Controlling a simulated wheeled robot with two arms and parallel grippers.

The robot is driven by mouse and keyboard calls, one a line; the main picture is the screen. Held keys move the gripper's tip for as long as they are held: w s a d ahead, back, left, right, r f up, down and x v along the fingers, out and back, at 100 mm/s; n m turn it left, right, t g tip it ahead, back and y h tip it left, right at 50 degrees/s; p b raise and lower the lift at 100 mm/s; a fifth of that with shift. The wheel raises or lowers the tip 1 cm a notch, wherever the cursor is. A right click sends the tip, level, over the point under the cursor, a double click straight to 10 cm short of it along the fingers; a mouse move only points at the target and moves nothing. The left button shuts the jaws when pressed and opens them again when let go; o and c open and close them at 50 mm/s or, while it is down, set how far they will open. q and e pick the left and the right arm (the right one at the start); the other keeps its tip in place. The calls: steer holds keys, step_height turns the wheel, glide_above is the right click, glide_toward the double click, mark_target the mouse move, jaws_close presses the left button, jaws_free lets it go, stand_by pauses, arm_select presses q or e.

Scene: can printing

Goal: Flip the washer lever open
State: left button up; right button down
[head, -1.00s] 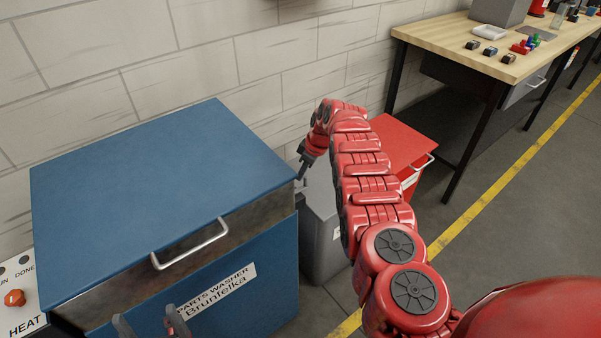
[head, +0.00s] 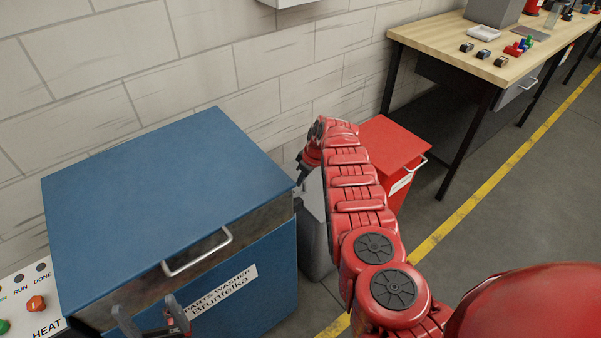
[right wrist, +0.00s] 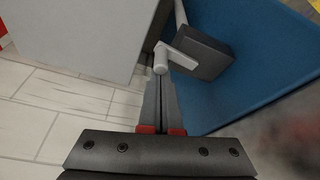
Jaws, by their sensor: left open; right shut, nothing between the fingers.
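The blue parts washer (head: 160,190) stands at the left with its lid down and a handle (head: 197,252) on its front. In the right wrist view, the light grey washer lever (right wrist: 178,56) projects from a dark block (right wrist: 204,55) on the washer's blue side (right wrist: 245,75). My right gripper (right wrist: 160,82) is shut and empty, its tips right at the lever's rounded end; I cannot tell whether they touch. In the head view, my right gripper (head: 301,174) is small beside the washer's right side, and the lever is hidden. My left gripper (head: 150,316) is open and empty, low before the washer's front.
A grey bin (head: 315,235) stands close to the washer's right side, with a red cabinet (head: 385,145) behind my right arm. A control panel (head: 30,300) is at the lower left. A wooden workbench (head: 460,35) stands at the back right. The floor at right is clear.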

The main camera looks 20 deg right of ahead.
mark_target(306, 188)
steer(key=m+p, duration=0.1)
steer(key=p, duration=0.2)
steer(key=s+m+h+p, duration=0.1)
steer(key=m+p, duration=0.1)
steer(key=p, duration=0.1)
steer(key=r+m+p, duration=0.1)
steer(key=p, duration=0.2)
steer(key=shift+s+d+m+t, duration=0.25)
steer(key=shift+s+m+t, duration=0.05)
steer(key=shift+s, duration=0.1)
steer(key=shift+s+f+m+h+p, duration=0.3)
steer(key=shift+m+h+p, duration=0.25)
steer(key=shift+m, duration=0.35)
steer(key=m, duration=0.1)
steer(key=s+m+h, duration=0.1)
steer(key=shift+f+m+p, duration=0.1)
steer(key=shift+m+p, duration=0.2)
steer(key=shift+s+a, duration=0.1)
steer(key=shift+s, duration=0.05)
